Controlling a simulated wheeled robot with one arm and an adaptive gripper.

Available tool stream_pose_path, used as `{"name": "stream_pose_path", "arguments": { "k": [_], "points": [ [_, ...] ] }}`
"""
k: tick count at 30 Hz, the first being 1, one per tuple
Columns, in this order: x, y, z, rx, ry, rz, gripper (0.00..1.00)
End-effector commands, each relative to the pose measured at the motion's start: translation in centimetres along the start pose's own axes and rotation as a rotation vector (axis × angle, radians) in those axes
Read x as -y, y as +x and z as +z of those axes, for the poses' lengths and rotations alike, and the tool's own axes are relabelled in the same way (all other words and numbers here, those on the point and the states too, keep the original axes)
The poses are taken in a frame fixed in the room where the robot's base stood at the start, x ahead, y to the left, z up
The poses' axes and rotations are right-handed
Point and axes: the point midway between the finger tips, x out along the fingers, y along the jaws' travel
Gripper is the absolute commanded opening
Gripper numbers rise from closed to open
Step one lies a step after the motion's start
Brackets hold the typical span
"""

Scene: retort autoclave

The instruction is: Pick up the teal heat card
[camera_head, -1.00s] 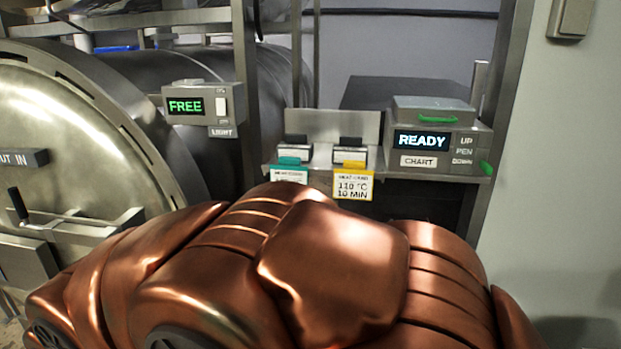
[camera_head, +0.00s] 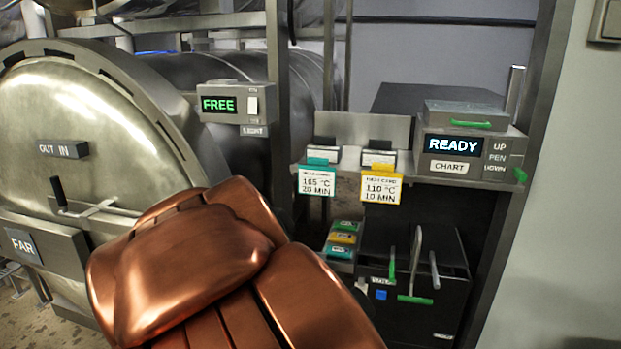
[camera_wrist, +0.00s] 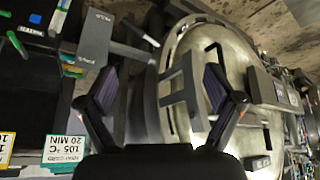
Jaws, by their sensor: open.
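The teal heat card (camera_head: 316,184) hangs at the left of the small shelf, under a clip. It is white with a teal edge and reads 105 °C, 20 MIN. It also shows upside down in the wrist view (camera_wrist: 63,150), at the lower left. My gripper (camera_wrist: 163,85) is open and empty, with its two dark fingers wide apart. The card lies to the left of the fingers, apart from them. The head view does not show my gripper.
A yellow heat card (camera_head: 381,190) hangs just right of the teal one. The READY chart unit (camera_head: 455,146) stands right of the cards. Below are a small stack of coloured labels (camera_head: 343,238) and a dark box (camera_head: 420,310). The round autoclave door (camera_head: 85,150) is at left.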

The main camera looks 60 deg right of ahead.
Motion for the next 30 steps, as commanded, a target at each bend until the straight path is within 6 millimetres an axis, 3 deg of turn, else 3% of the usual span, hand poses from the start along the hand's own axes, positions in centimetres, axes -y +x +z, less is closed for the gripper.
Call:
{"name": "stream_pose_path", "arguments": {
  "k": [3,6,12,15,21,30],
  "points": [
    [-4.3,1.5,-6.8,-0.194,0.127,0.092,0.92],
    [-8.2,1.8,-11.9,-0.357,0.208,0.171,0.92],
    [-16.6,0.2,-20.3,-0.678,0.308,0.338,0.92],
    [-19.9,-1.2,-23.1,-0.813,0.325,0.408,0.92],
    [-23.7,-3.1,-26.0,-0.979,0.33,0.496,0.92],
    [-25.3,-3.5,-27.6,-1.026,0.328,0.518,0.92]
  ]
}}
